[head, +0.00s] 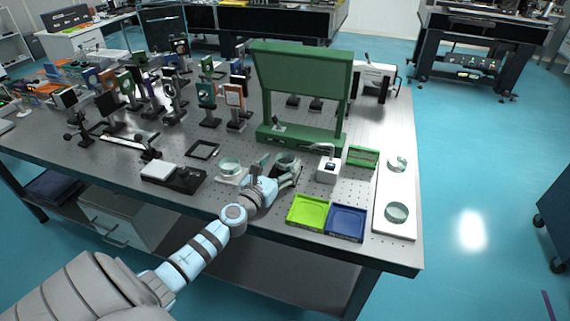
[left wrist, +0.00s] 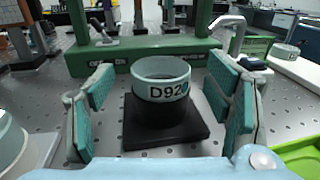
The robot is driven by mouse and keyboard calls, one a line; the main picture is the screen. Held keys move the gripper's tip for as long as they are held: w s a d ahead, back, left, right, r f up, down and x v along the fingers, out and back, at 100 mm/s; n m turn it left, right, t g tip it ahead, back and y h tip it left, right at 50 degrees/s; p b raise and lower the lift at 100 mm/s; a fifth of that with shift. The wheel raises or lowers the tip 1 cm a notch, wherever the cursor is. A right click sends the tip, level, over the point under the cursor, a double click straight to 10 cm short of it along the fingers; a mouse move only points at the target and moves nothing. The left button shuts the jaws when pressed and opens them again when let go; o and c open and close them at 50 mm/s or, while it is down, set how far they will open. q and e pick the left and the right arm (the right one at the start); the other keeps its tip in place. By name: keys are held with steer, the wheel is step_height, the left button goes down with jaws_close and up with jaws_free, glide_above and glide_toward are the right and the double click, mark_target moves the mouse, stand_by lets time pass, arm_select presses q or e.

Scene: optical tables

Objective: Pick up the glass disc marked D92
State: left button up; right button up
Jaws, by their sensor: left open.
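The glass disc marked D92 (left wrist: 161,80) stands on a black square-based holder (left wrist: 180,132) in the left wrist view. Its dark lettering faces me. In the head view the disc (head: 287,160) is partly hidden by my left gripper (head: 275,168). My left gripper also shows in the left wrist view (left wrist: 163,112), open, with one teal-padded finger on each side of the disc and a gap on both sides. My right gripper is not in view.
A green frame (head: 300,85) stands behind the disc. Another glass disc (head: 230,169) is to the left. A white tap-like device (head: 327,168), a green tray (head: 307,212) and a blue tray (head: 346,222) are to the right. A white board (head: 397,180) holds more glass pieces.

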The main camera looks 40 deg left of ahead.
arm_select(q)
steer(key=shift+w+a, duration=0.1)
steer(key=shift+w, duration=0.8)
steer(key=shift+s, duration=0.1)
steer(key=c, duration=1.4)
steer(key=shift+r, duration=0.15)
